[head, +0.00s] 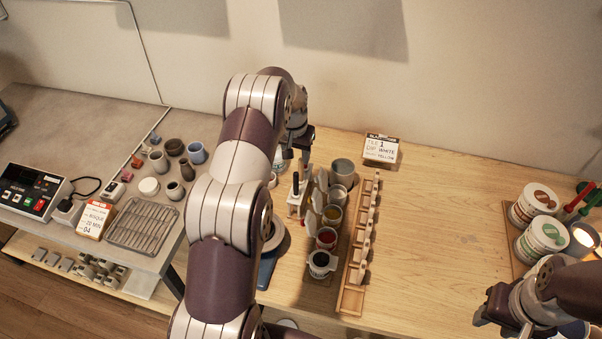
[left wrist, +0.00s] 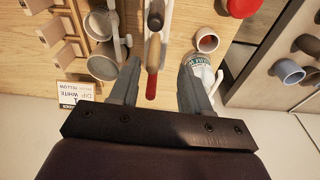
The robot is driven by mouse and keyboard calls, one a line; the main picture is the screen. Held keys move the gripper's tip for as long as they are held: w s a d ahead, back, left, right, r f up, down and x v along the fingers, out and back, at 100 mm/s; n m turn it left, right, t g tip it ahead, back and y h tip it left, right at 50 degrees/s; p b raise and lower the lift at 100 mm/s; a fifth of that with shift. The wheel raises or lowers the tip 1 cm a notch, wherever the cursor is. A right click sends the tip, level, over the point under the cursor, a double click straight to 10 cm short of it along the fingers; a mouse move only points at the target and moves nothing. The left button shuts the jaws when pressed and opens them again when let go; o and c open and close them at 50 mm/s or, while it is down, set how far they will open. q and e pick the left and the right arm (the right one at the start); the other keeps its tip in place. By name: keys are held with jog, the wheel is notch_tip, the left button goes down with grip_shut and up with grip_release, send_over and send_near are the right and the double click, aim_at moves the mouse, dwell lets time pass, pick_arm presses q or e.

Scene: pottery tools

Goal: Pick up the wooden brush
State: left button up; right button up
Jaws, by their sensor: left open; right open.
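In the left wrist view, a slim tan wooden handle with a red end, which looks like the wooden brush (left wrist: 152,55), lies between the fingers of my left gripper (left wrist: 158,68). The fingers are apart, one on each side of it, with visible gaps. The brush's far part runs into a pale holder, and I cannot make out its bristles. In the head view my left gripper (head: 301,141) is over the back of the tool stand (head: 296,204), partly hidden by my arm. My right gripper (head: 499,309) is at the lower right, away from the stand, and holds nothing visible.
Several glaze cups (head: 327,237) and a wooden rack (head: 352,290) stand just right of the stand. A label card (head: 381,149) is behind them. A white bottle (left wrist: 203,75) is close to one left finger. The table between rack and tubs (head: 541,239) is clear.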

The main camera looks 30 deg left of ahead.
aim_at(301, 159)
pick_arm(q)
jog(key=f+p, duration=0.1)
jog(key=w+d+f+p, duration=0.1)
jog(key=shift+w+p, duration=0.2)
jog(key=shift+p, duration=0.15)
jog(key=f, duration=0.1)
jog(key=f+p, duration=0.1)
jog(key=f, duration=0.1)
jog(key=shift+w+d, duration=0.15)
jog(key=shift+w, duration=0.15)
jog(key=shift+s+a+f, duration=0.25)
jog(key=shift+a+f, duration=0.1)
jog(key=shift+a, duration=0.2)
jog(key=shift+c, duration=0.3)
jog(key=c, duration=0.5)
jog(key=shift+w+d, duration=0.1)
jog(key=shift+d, duration=0.15)
grip_shut()
jog(key=shift+d, duration=0.1)
pick_arm(e)
jog(key=r, duration=0.2)
jog(key=w+d+r, duration=0.1)
jog(key=shift+d+r, duration=0.1)
jog(key=shift+r, duration=0.05)
